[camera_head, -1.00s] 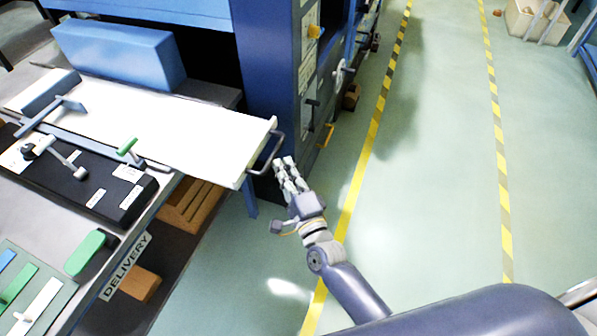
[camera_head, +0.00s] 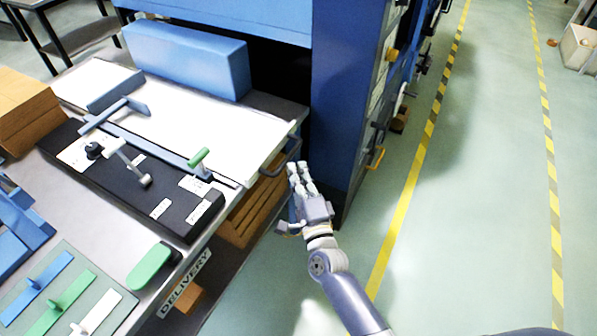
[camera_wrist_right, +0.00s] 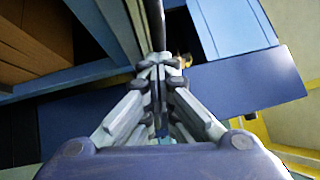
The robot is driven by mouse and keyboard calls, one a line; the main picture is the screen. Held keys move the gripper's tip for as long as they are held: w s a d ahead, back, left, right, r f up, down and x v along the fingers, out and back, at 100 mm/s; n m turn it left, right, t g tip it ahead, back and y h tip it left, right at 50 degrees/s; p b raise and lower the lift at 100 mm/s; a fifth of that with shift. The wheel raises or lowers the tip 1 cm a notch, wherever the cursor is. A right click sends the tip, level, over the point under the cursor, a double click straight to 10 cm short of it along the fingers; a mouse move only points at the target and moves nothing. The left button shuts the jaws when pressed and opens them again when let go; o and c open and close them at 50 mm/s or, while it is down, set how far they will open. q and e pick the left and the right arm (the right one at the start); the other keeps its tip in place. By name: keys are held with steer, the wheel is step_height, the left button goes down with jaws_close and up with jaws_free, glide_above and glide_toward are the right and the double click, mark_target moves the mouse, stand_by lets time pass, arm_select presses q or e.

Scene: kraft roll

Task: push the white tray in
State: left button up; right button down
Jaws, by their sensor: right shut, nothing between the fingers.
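The white tray (camera_head: 221,137) is a flat white sheet-like slab beside the blue machine, in the head view. Its right end has a dark bar handle (camera_head: 284,160) and sits close to the machine's corner column. My right gripper (camera_head: 300,170) is shut and empty, with its fingertips at the handle on the outer side. In the right wrist view the closed fingers (camera_wrist_right: 160,75) point at a dark bar, the handle (camera_wrist_right: 153,22), and appear at or very near it; contact cannot be told for certain. My left gripper is not in view.
A blue block (camera_head: 190,58) stands behind the tray. A black panel (camera_head: 130,180) with a lever and a green clip lies in front of it. The delivery table (camera_head: 110,262) holds coloured pieces. The green floor (camera_head: 480,200) to the right is clear.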

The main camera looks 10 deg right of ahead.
steer(key=shift+a+r, duration=0.1)
